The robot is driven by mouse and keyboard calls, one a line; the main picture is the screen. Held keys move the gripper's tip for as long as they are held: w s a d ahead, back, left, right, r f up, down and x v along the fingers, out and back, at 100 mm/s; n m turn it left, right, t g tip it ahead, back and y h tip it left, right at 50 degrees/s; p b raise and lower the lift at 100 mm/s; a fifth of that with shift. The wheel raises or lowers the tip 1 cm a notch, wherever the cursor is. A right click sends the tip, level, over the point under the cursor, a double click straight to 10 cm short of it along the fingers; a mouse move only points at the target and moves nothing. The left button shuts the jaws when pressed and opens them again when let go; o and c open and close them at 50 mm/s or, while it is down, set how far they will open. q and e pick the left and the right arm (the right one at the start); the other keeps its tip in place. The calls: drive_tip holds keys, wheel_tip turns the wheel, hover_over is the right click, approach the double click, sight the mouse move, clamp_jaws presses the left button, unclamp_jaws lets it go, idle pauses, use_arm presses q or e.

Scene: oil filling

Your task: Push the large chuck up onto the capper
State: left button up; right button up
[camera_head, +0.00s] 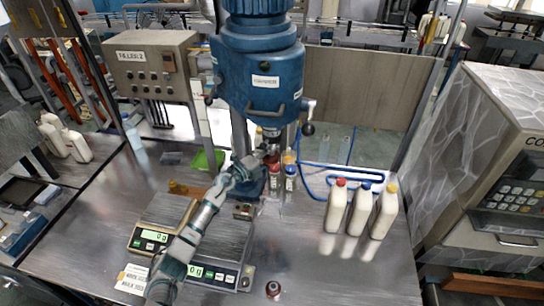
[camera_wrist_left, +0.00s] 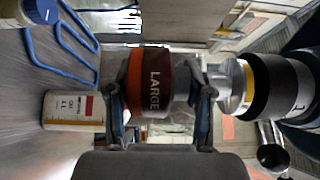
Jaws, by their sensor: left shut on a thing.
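The large chuck (camera_wrist_left: 150,82) is a dark red-brown cylinder with an orange band and the word LARGE. In the wrist view the spindle (camera_wrist_left: 238,88) lines up with the chuck's metal end. I cannot tell whether they are fully joined. My right gripper is not in view.
Three white bottles (camera_head: 360,210) with red, blue and yellow caps stand at the right. Small bottles (camera_head: 290,178) stand close behind the gripper. Two scales (camera_head: 155,228) sit left of centre. A small round part (camera_head: 273,289) lies near the front edge. The front right bench is clear.

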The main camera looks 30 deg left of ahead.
use_arm(q)
drive_tip(key=shift+a+r, duration=0.1)
drive_tip(key=shift+r, duration=0.25)
drive_tip(key=shift+f+b, duration=0.4)
drive_tip(key=shift+f, duration=0.35)
drive_tip(key=shift+s+f+b, duration=0.2)
drive_tip(key=shift+f+b, duration=0.15)
drive_tip(key=shift+f, duration=0.4)
drive_tip(key=shift+w+f, duration=0.1)
drive_tip(key=shift+f, duration=0.05)
